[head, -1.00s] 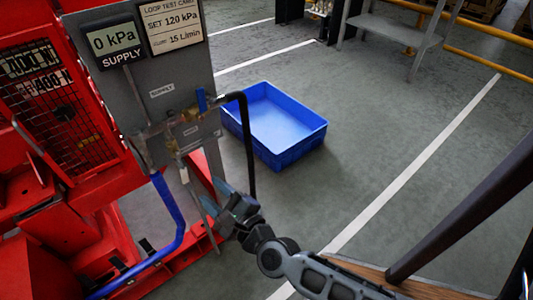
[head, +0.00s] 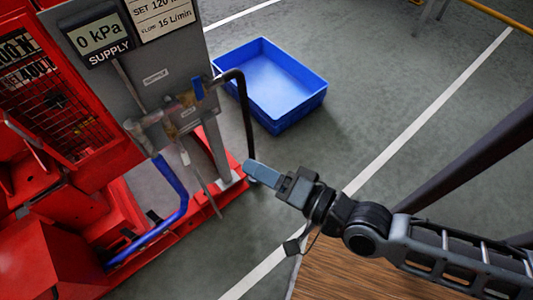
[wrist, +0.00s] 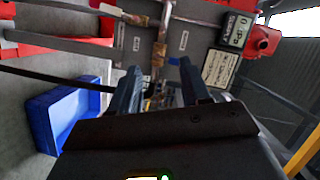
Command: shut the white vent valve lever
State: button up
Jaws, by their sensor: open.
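A small pale handle, probably the white vent valve lever (head: 185,154), hangs below the brass pipe fittings on the grey panel; it is too small to read its position surely. A blue lever (head: 197,89) stands upright above it, and shows in the wrist view (wrist: 174,61). My gripper (head: 263,173) is open and empty, to the right of the fittings and apart from them. In the wrist view its two fingers (wrist: 162,82) point toward the panel and pipework. The pale handle cannot be made out surely there.
A black hose (head: 245,120) arches from the fittings down between the panel and my gripper. A blue crate (head: 290,115) stands on the floor behind. The red pumpset frame (head: 90,185) and a blue hose (head: 175,195) fill the left. The supply display (head: 98,35) reads 0 kPa.

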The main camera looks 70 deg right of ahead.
jog(key=shift+s+r+n, duration=0.35)
jog(key=shift+r+n, duration=0.15)
jog(key=shift+n, duration=0.1)
jog(key=shift+d, duration=0.1)
jog(key=shift+c, duration=0.4)
